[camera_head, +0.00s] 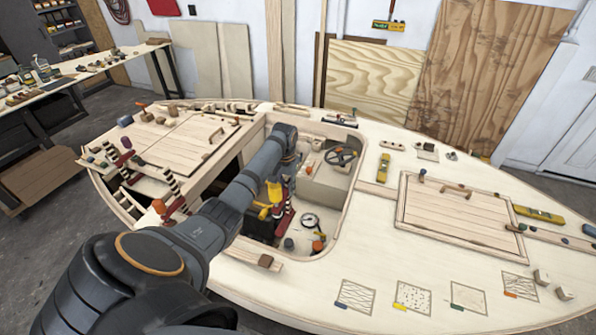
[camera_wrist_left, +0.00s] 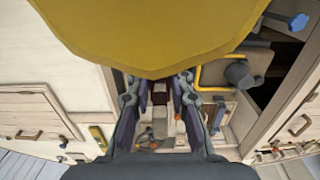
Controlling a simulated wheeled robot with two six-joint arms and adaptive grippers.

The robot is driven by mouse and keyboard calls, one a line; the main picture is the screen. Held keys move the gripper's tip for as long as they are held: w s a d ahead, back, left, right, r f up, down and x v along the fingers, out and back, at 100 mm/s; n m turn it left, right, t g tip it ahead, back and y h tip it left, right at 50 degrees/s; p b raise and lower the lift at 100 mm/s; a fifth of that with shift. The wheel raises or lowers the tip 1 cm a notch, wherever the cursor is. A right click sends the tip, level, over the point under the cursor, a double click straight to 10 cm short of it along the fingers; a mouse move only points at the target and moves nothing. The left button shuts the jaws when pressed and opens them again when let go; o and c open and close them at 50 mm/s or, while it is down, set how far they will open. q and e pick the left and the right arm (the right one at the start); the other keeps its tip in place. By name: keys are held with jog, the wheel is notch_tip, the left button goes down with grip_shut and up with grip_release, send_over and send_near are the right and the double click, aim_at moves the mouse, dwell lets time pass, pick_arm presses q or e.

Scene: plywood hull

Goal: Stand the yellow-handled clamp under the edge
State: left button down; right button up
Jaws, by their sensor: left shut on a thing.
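The yellow-handled clamp (camera_head: 275,193) is in the cockpit opening, near its left side in the head view. Its yellow part (camera_wrist_left: 150,30) fills the top of the left wrist view, very close to the camera. My left gripper (camera_wrist_left: 158,95) is shut on the clamp, its two dark fingers pointing down into the opening. In the head view my left arm reaches across the deck and bends down there. My arm and the yellow part hide much of the grip and the clamp's lower end, so I cannot tell what it touches. My right gripper is not in view.
The cockpit opening (camera_head: 343,205) also holds a steering wheel (camera_head: 341,156) and a round gauge (camera_head: 310,220). Red-and-dark clamps (camera_head: 179,207) stand at the left deck opening. A hatch panel (camera_head: 462,217) lies to the right.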

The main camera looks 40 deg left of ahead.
pick_arm(q)
jog(key=shift+w, duration=0.3)
jog(key=shift+s+f, duration=0.15)
jog(key=shift+f, duration=0.1)
jog(key=b, duration=0.1)
send_over(288, 212)
jog(key=f, duration=0.5)
jog(key=shift+w+a+f, duration=0.1)
jog(key=shift+w+f, duration=0.05)
jog(key=shift+w, duration=0.05)
notch_tip(288, 212, down, 8)
jog(key=b, duration=0.8)
jog(key=shift+b, duration=0.3)
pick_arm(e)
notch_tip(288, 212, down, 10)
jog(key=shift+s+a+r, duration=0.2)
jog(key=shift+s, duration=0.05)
pick_arm(q)
jog(key=shift+r, duration=0.25)
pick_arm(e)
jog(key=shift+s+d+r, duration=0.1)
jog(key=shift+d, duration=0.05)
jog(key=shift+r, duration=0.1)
pick_arm(q)
jog(key=shift+s+p, duration=0.25)
jog(key=shift+p, duration=0.55)
jog(key=shift+f, duration=0.1)
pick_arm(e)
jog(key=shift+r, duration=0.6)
